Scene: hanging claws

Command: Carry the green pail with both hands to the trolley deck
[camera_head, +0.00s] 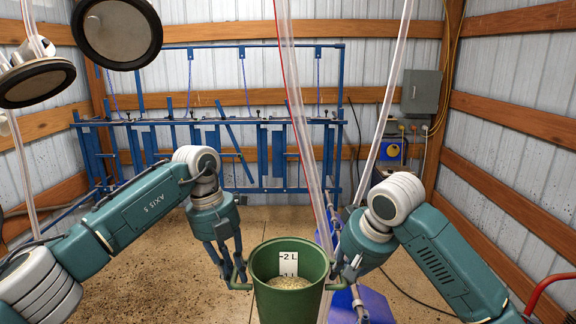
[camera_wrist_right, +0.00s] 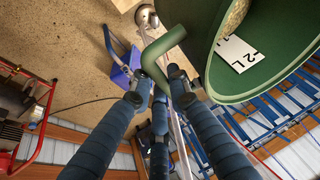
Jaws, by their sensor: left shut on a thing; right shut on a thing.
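The green pail (camera_head: 290,312) is upright at the bottom centre of the head view, with pale grainy contents (camera_head: 290,283) and a white litre scale inside. A side handle sticks out on each side. My left gripper (camera_head: 238,278) is shut on the left handle. My right gripper (camera_head: 343,277) is shut on the right handle. In the right wrist view, my right gripper's blue fingers (camera_wrist_right: 160,92) close around the bent green handle (camera_wrist_right: 163,48), beside the pail wall (camera_wrist_right: 270,70). The pail's underside is out of view. I cannot make out a trolley deck for certain.
A red tube frame (camera_head: 545,290) stands at the right edge; it also shows in the right wrist view (camera_wrist_right: 40,125). A blue object (camera_head: 372,306) lies on the floor behind the right gripper. Clear hoses (camera_head: 300,110) hang close behind the pail. Blue stall rails (camera_head: 230,120) line the back wall.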

